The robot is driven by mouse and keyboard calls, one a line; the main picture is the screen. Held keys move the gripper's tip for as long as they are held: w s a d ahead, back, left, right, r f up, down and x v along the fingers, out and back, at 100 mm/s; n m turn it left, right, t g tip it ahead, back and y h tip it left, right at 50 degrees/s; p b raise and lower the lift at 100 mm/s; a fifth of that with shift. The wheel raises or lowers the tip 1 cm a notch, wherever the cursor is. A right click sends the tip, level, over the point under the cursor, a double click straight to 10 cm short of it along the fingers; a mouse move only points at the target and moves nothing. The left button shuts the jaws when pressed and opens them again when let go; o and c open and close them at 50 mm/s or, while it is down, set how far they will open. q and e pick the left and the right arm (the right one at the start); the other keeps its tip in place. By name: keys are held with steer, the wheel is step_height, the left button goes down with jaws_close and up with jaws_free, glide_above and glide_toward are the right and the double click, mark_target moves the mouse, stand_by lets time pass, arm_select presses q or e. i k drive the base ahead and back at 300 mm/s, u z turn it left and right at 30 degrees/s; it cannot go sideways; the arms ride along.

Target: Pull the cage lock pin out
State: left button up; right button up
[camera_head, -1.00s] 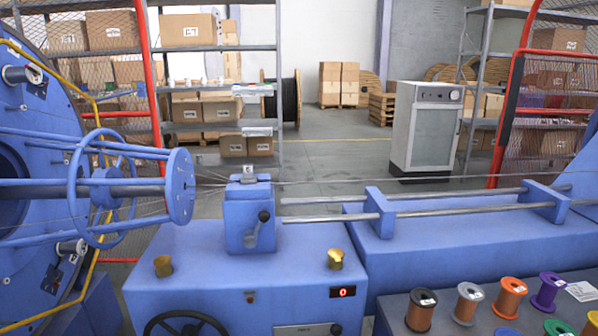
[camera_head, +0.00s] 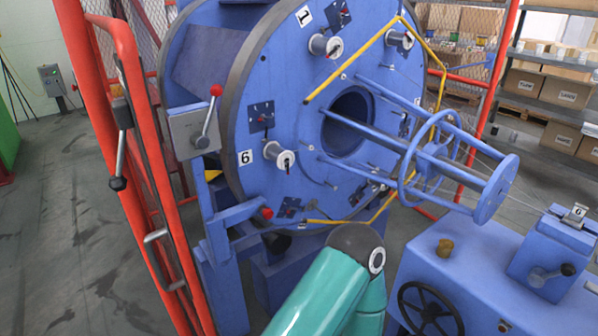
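The big blue cage disc (camera_head: 300,80) stands at the centre, with number plates 1 and 6 and several bobbin spindles on its face. A red knob (camera_head: 267,212) sits at the end of a blue bracket (camera_head: 235,218) by the disc's lower left edge; it looks like the cage lock pin, and its shaft is not clear to see. A lever with a red ball (camera_head: 216,90) stands on a grey box (camera_head: 193,133) higher up. One teal arm of mine rises from the bottom, ending in view at a dark grey joint below the disc. Neither gripper is seen.
A red mesh guard (camera_head: 135,140) with a latch handle stands left of the cage. A yellow bent bar (camera_head: 350,70) crosses the disc's face. The blue machine bench (camera_head: 450,270) with a black handwheel (camera_head: 430,308) is at lower right. Open floor lies at far left.

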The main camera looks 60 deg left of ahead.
mark_target(267, 213)
steer(key=u, duration=0.05)
steer(key=k, duration=0.45)
steer(key=z, duration=1.45)
steer(key=i, duration=0.1)
steer(key=u, duration=2.9)
steer(key=i, duration=0.3)
steer(key=u, duration=2.25)
steer(key=k, duration=0.85)
steer(key=u, duration=0.15)
steer(key=i, duration=2.7)
